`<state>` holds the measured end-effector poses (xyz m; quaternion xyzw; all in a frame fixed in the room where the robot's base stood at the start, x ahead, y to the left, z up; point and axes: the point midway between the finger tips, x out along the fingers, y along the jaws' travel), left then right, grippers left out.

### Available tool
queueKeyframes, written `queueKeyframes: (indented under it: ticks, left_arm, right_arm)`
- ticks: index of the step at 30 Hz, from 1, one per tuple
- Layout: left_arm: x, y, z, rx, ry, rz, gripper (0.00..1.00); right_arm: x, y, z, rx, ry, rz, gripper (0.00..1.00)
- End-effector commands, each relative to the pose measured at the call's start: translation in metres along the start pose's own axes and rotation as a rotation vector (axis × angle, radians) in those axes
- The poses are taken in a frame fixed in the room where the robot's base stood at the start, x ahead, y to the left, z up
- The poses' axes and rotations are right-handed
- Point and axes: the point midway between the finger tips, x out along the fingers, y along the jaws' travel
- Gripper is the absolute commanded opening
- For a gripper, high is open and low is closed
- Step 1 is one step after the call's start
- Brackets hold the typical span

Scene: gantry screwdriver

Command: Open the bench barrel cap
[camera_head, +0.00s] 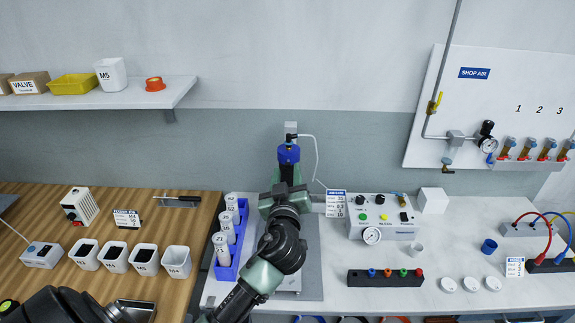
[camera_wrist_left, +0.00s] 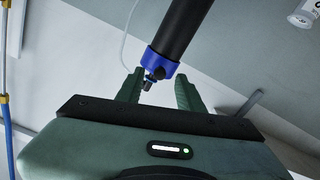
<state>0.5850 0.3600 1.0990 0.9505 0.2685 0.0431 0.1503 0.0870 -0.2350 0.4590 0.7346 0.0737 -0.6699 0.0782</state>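A blue collar, which looks like the barrel cap (camera_head: 288,153), sits on an upright unit at the back of the bench. In the left wrist view the blue cap (camera_wrist_left: 160,66) rings the end of a dark barrel (camera_wrist_left: 186,25), with a small metal tip sticking out. My left gripper (camera_head: 287,172) is just below the cap, in front of the unit. In the wrist view its green fingers (camera_wrist_left: 159,82) stand apart on either side of the cap and tip. I cannot tell whether they touch the cap. My right gripper is out of view.
A blue rack (camera_head: 226,273) with white bottles stands left of my arm. A control box (camera_head: 384,228) and a dark holder (camera_head: 385,278) with coloured knobs stand to the right. A thin cable (camera_head: 317,160) hangs beside the unit. White bench top shows clear between several items at right.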

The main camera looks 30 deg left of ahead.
Motion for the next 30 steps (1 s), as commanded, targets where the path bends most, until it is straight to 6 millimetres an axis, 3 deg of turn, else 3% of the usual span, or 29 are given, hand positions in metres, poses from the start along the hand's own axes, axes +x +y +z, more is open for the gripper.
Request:
queueKeyframes:
  ticks: [6,14,15,19,30]
  left_arm:
    - [0.02,0.0,0.0,0.001,-0.002,0.0,0.37]
    - [0.022,0.0,0.001,-0.001,-0.002,0.0,0.37]
    - [0.022,0.0,0.001,-0.001,-0.003,0.0,0.35]
    - [0.022,0.0,0.001,0.0,-0.003,0.0,0.0]
    - [0.022,0.0,0.001,0.0,-0.003,0.0,0.0]
  right_arm:
    - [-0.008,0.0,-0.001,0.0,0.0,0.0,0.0]
    - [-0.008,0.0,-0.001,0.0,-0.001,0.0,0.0]
    - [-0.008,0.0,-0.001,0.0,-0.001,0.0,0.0]
    - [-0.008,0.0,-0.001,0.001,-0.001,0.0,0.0]
    - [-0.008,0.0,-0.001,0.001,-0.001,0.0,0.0]
